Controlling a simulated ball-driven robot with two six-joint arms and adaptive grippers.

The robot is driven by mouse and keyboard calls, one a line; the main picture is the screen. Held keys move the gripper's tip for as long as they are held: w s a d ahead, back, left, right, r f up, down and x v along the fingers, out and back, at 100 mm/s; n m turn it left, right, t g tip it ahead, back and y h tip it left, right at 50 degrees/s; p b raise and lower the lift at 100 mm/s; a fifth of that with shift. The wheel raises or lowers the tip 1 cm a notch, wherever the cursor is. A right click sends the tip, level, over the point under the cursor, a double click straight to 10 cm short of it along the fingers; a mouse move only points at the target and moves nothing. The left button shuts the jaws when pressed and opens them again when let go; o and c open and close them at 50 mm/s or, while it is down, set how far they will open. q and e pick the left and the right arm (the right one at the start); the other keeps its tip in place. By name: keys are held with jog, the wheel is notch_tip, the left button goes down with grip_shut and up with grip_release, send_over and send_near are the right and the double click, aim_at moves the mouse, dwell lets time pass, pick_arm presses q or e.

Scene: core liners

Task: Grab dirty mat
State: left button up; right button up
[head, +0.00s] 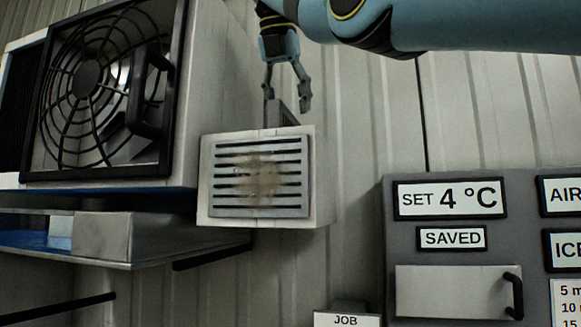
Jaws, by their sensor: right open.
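A slotted grey grille (230,200) sits on the front of a small pale box on the wall, with a brown dirty patch (258,178) in its middle. The patch looks like the dirty mat, but I cannot tell whether it lies on or behind the slats. My left gripper is not in view.
A large fan unit (190,100) with a black-framed round guard and a handle stands close on the left, above a metal shelf (102,240). A grey panel (400,250) with "SET 4 °C" and "SAVED" signs and a handled drawer is at right. Bare ribbed wall lies between.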

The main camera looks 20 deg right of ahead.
aim_at(290, 123)
jog(key=x, duration=0.3)
jog(key=shift+w+f, duration=0.15)
jog(key=shift+f, duration=0.2)
jog(key=shift+w+d+f, duration=0.1)
jog(key=shift+w+f, duration=0.05)
jog(key=shift+f, duration=0.05)
jog(key=shift+s, duration=0.2)
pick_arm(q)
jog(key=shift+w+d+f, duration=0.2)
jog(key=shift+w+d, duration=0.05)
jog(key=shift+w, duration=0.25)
pick_arm(e)
jog(key=shift+w+f, duration=0.1)
jog(key=shift+f, duration=0.05)
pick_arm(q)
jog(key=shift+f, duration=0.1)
pick_arm(e)
jog(key=shift+c, duration=0.4)
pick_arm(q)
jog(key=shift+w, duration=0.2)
pick_arm(e)
grip_shut()
